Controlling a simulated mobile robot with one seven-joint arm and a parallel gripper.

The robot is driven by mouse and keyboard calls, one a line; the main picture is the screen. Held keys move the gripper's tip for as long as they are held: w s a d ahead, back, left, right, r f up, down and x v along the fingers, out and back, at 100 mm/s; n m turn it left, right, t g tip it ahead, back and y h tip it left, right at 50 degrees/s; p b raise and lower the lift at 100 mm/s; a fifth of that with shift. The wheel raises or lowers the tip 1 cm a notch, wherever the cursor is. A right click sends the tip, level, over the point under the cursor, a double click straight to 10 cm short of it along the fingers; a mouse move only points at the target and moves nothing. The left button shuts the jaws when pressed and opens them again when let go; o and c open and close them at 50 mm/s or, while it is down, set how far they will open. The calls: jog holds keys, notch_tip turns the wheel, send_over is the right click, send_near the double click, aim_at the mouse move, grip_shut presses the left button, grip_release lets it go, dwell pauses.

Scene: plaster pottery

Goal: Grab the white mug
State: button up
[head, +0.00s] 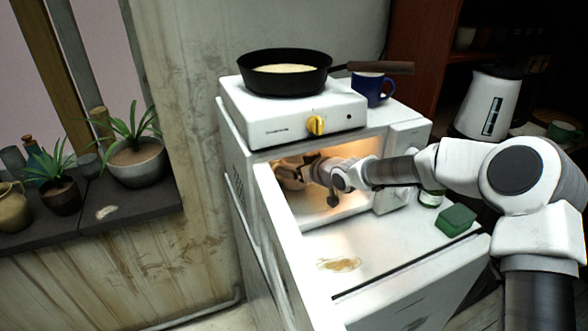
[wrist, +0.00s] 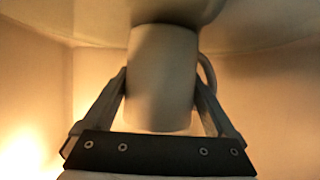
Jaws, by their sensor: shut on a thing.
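The white mug (wrist: 162,75) stands between my two fingers in the wrist view, with its handle (wrist: 208,75) on the right, beside the right finger. My gripper (wrist: 161,85) is shut on the mug's sides. In the head view my gripper (head: 300,172) is inside the lit microwave (head: 345,205); the mug cannot be clearly made out there. A pale rounded surface (wrist: 150,12) lies at the mug's far end.
The microwave's door (head: 285,225) stands open at the left. On top are a hot plate (head: 275,122), a black pan (head: 265,82) with a brown handle, and a blue mug (head: 368,91). A green block (head: 456,220) and kettle (head: 488,105) stand at right.

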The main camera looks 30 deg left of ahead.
jog(key=shift+r, duration=0.8)
jog(key=s+d+p, duration=0.1)
jog(key=s+d, duration=0.3)
jog(key=d, duration=0.4)
jog(key=s+d, duration=0.4)
jog(key=d, duration=0.3)
jog(key=shift+d+p, duration=0.35)
jog(key=shift+d, duration=0.05)
jog(key=shift+s, duration=0.15)
